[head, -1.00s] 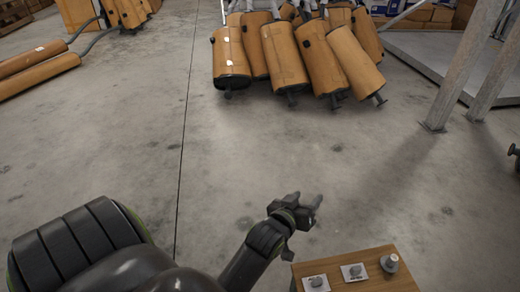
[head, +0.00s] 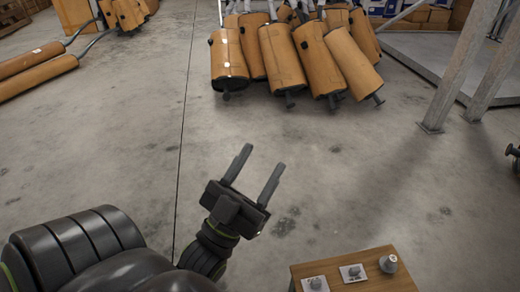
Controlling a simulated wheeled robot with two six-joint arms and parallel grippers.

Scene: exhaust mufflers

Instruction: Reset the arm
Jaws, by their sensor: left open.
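My left gripper (head: 254,172) is in the lower middle of the head view, its two grey fingers apart and pointing up and away, with nothing between them. It is over bare floor, to the left of a small wooden table. My left arm comes in from the lower left. My right gripper is not in the picture.
The wooden table (head: 350,283) at the bottom right bears two white cards with small grey parts (head: 354,272) and a grey knob-like piece (head: 388,264). Metal posts (head: 462,70) stand at right. The middle floor is clear.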

